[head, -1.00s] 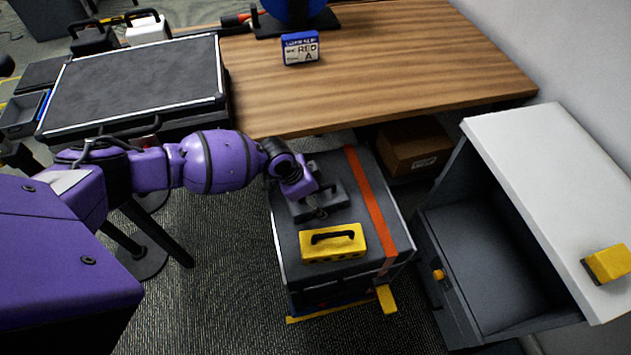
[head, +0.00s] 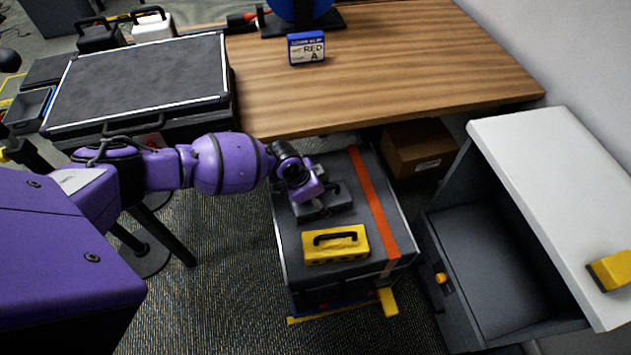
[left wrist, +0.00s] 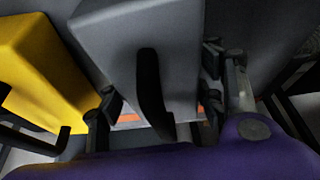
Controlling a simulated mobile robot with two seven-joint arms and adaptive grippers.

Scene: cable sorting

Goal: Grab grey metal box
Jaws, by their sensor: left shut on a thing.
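The grey metal box (head: 340,199) lies on top of a dark case with an orange stripe, just behind a yellow box (head: 336,245). In the left wrist view the grey box (left wrist: 115,35) shows its flat top and black handle. My left gripper (head: 314,207) is down at the box and hides part of it. In the left wrist view the fingers of my left gripper (left wrist: 160,97) sit on either side of the grey box, shut on it. The yellow box (left wrist: 38,70) is close beside it, apart from the gripper. My right gripper is not in view.
The dark case (head: 292,262) stands on the floor before a wooden table (head: 420,60). An open grey drawer (head: 490,270) is at the right under a white top (head: 550,170). A cardboard box (head: 418,148) is behind. A large black case (head: 140,85) lies left.

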